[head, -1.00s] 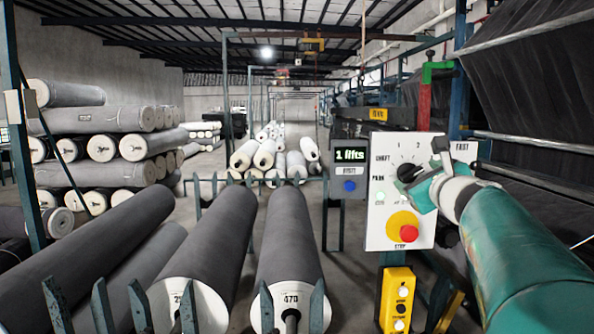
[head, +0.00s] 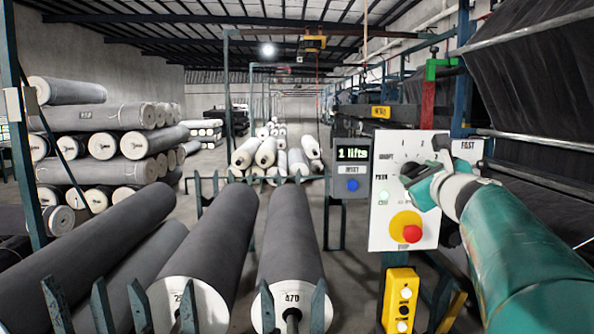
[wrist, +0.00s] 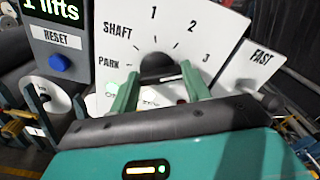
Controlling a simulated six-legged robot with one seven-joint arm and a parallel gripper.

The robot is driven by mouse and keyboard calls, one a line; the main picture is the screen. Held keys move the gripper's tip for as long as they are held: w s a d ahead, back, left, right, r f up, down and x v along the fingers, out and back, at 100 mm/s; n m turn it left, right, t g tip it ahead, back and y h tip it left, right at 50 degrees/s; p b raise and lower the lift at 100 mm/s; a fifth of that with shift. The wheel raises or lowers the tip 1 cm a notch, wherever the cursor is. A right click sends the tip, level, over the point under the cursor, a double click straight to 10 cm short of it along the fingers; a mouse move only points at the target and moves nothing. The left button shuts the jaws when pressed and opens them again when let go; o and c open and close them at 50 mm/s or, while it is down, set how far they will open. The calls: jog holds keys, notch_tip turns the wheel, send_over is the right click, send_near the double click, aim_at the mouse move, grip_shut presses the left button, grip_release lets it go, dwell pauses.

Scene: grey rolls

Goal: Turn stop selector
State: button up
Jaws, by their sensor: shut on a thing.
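The stop selector is a black rotary knob (wrist: 157,65) on a white panel (head: 380,225). Its dial carries the words SHAFT and PARK and the numbers 1, 2 and 3. The knob also shows in the head view (head: 409,171), partly covered by my gripper (head: 428,172). In the wrist view my gripper (wrist: 160,76) has one green finger on each side of the knob and is shut on it. The knob's lower part is hidden, and I cannot tell clearly which mark it points to.
A red button (head: 412,234) on a yellow disc sits below the dial. A display reading "1 lifts" (head: 352,153) with a blue RESET button is left of the panel. A yellow switch box (head: 400,300) hangs below. Grey rolls (head: 290,235) lie at left.

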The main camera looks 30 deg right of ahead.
jog(key=shift+n, duration=0.4)
jog(key=n, duration=0.6)
jog(key=shift+a, duration=0.15)
jog(key=n, duration=0.3)
jog(key=shift+w+n, duration=0.1)
jog(key=shift+n, duration=0.3)
jog(key=n, duration=0.3)
jog(key=shift+a+n, duration=0.1)
jog(key=shift+n, duration=0.2)
jog(key=n, duration=0.5)
jog(key=shift+f, duration=0.1)
jog(key=n, duration=0.4)
jog(key=shift+n, duration=0.3)
